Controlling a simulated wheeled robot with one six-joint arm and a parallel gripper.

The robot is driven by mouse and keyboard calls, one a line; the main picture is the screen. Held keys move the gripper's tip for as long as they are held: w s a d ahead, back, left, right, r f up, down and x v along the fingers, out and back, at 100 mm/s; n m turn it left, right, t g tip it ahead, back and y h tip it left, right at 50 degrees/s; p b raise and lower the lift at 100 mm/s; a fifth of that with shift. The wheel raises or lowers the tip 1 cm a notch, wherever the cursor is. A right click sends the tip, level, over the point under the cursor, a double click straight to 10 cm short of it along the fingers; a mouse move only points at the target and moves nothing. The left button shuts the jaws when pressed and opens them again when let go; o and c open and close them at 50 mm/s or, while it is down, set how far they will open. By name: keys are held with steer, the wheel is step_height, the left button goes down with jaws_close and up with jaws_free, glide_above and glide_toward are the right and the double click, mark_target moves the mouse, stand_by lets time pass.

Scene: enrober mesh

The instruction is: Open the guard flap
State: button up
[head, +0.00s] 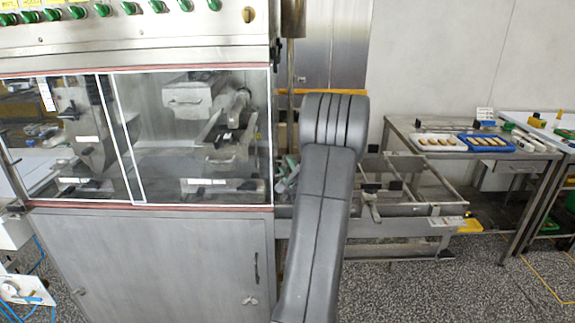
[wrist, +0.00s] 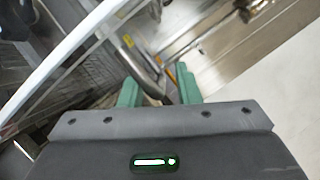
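The guard flap appears to be a clear, white-edged panel (head: 190,135) on the front of the steel machine; it hangs upright and looks closed. A second clear panel (head: 50,140) is on its left. In the wrist view a white edge (wrist: 75,45), probably the flap's, runs diagonally at upper left. My gripper (wrist: 157,78) has its two green fingers apart. A grey bar shows between or behind them; I cannot tell which. In the head view my gripper is mostly hidden behind my arm, with green parts just right of the flap's right edge.
A steel cabinet door (head: 150,265) is below the panels. A row of green knobs (head: 103,10) is above. An open metal conveyor frame (head: 400,200) stands right of my arm. Further right, a table (head: 400,125) holds a white tray (head: 421,148) and a blue tray (head: 505,149).

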steer(key=shift+w, duration=0.15)
steer(key=shift+c, duration=0.4)
jaws_close()
